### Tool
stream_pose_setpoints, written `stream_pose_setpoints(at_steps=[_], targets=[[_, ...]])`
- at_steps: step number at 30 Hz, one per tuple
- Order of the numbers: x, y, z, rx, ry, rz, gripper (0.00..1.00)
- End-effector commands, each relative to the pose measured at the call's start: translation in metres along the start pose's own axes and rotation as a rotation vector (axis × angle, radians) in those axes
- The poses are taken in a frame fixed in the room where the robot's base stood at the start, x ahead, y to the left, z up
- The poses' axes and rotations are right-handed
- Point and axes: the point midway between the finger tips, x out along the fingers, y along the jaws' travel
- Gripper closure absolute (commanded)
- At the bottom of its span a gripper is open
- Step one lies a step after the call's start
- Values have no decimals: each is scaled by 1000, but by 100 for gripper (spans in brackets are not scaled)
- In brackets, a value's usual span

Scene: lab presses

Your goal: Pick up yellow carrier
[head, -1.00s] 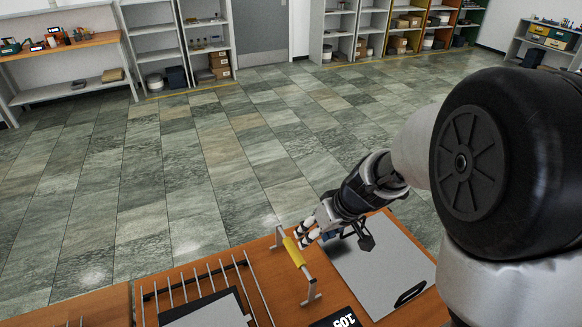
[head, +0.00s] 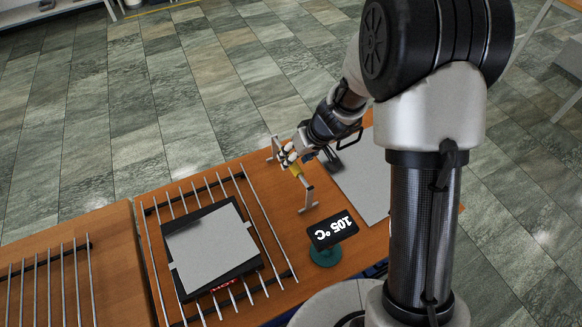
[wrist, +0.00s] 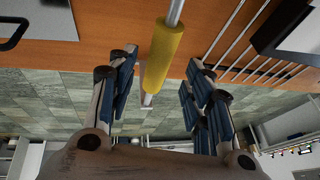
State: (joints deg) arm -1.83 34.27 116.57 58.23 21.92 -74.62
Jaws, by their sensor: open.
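The yellow carrier is a metal bar with a yellow grip (head: 296,171) and grey end pieces, standing on the orange-brown bench top. My gripper (head: 289,156) is at the far part of the yellow grip and hides some of it in the head view. In the wrist view the yellow grip (wrist: 164,52) runs between the finger pairs of my open gripper (wrist: 159,80). A gap shows on both sides of the grip, wider on the right. The grip's far end reaches in between the fingers.
A rack of metal rods (head: 262,208) holds a black-framed grey plate (head: 208,243) left of the carrier. A display (head: 333,231) reading 105 °C stands in front. A light grey plate (head: 364,186) lies to the right, partly behind my arm. Tiled floor lies beyond the bench.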

Motion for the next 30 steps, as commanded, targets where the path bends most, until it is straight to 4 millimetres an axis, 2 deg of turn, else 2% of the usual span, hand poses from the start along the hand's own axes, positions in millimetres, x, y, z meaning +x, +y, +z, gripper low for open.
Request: stream_pose_setpoints(at_steps=[6,9,18,30], targets=[[36,2,4,0,-3,-2,54],[45,2,3,1,-1,-1,54],[47,2,2,0,0,0,54],[47,2,3,0,-1,0,81]])
